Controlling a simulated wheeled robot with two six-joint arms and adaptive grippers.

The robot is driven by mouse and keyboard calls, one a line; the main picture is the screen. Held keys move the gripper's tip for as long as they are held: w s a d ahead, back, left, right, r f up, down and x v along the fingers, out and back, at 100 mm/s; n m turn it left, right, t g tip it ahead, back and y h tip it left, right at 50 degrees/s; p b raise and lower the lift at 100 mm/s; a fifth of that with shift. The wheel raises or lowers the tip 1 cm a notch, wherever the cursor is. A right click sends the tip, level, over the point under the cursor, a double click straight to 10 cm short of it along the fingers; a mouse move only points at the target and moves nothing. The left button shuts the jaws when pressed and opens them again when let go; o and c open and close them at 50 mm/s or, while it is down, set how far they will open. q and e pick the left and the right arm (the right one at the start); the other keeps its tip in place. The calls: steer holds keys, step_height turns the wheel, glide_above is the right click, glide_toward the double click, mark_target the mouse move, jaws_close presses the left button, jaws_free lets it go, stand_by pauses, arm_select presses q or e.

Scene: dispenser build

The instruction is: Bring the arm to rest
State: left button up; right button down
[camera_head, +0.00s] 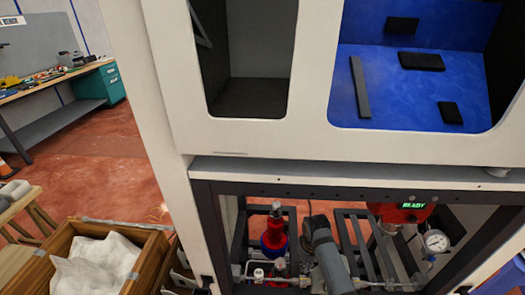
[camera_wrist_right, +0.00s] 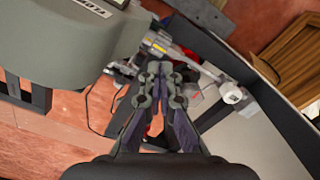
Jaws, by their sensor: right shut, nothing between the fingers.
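My right gripper (camera_wrist_right: 159,72) shows in the right wrist view. Its two dark fingers come together at the tips with nothing between them. Behind the fingertips are metal fittings (camera_wrist_right: 160,45) and a small white round part (camera_wrist_right: 232,93); I cannot tell the distance to them. In the head view I cannot make out the right gripper clearly. My left gripper is in neither view.
A white cabinet (camera_head: 240,145) fills the head view's middle and right. Its lower bay holds a red and blue unit (camera_head: 274,238), a gauge (camera_head: 435,241) and a green READY display (camera_head: 413,205). A wooden crate (camera_head: 154,243) with white bags stands at lower left. Red floor (camera_head: 110,150) is open behind.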

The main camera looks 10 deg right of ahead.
steer(key=s+d+r+m+t+h, duration=0.1)
steer(key=s+r+t, duration=0.1)
steer(key=s+r, duration=0.45)
steer(key=s+r+m+t, duration=0.1)
steer(key=s+r+t, duration=0.15)
steer(key=s, duration=0.65)
step_height(320, 180, down, 25)
steer(key=s+d+g, duration=0.2)
steer(key=d, duration=0.1)
steer(key=s+d+f+g, duration=0.1)
steer(key=s+f, duration=1.5)
steer(key=s, duration=0.3)
steer(key=shift+f+m, duration=0.3)
